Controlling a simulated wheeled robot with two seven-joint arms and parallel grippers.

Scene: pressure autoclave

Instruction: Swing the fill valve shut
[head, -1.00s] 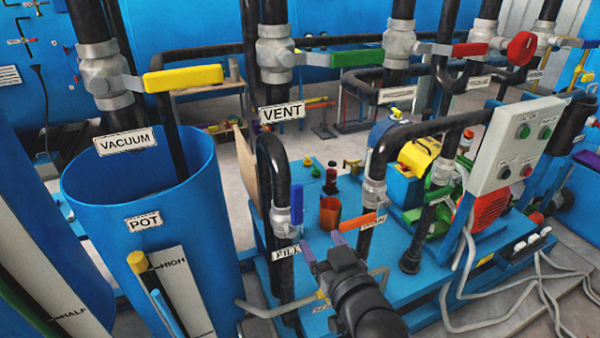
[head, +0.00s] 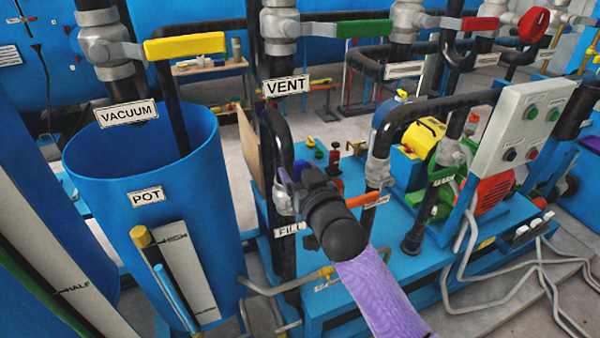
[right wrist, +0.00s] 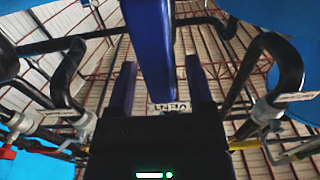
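The fill valve is the grey fitting (head: 283,200) on the black pipe above the partly covered FILL label (head: 288,229) in the head view. Its blue lever is hidden there behind my right gripper (head: 288,182), which is right at the valve. In the right wrist view the blue lever (right wrist: 153,45) comes down from the top between the two dark blue fingers of the right gripper (right wrist: 160,88). The fingers are apart, with gaps on both sides of the lever, so it is not gripped. My left gripper is out of view.
An orange lever (head: 364,200) on the pipe to the right is close to my right wrist. The blue pot (head: 190,240) stands to the left. A grey control box (head: 520,125) and bent black pipes stand further right. The VENT label (head: 286,86) hangs above.

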